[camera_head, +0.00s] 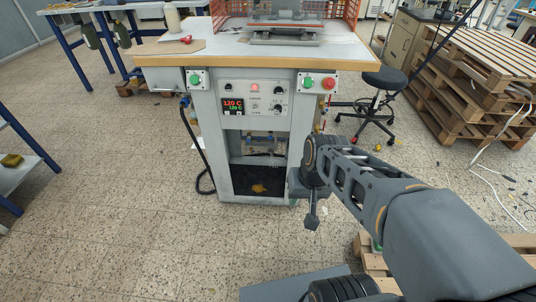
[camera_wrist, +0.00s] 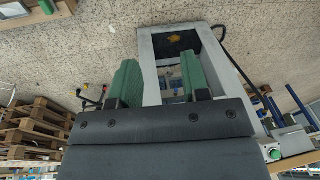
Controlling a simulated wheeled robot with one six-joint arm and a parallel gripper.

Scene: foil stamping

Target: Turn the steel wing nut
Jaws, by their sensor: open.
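The steel wing nut cannot be made out in either view. The foil stamping press (camera_head: 277,90) stands ahead, with a lit temperature display and buttons on its front. Below the panel is an open bay with small blue and metal fittings (camera_head: 265,137), too small to tell apart. My gripper (camera_head: 311,220) hangs in front of the press's lower right side, apart from it. In the wrist view its two green fingers (camera_wrist: 158,62) are spread, with nothing seen between them but the press frame (camera_wrist: 150,65) beyond.
A black stool (camera_head: 385,80) and stacked pallets (camera_head: 470,75) stand at right. A black cable (camera_head: 200,155) hangs on the press's left.

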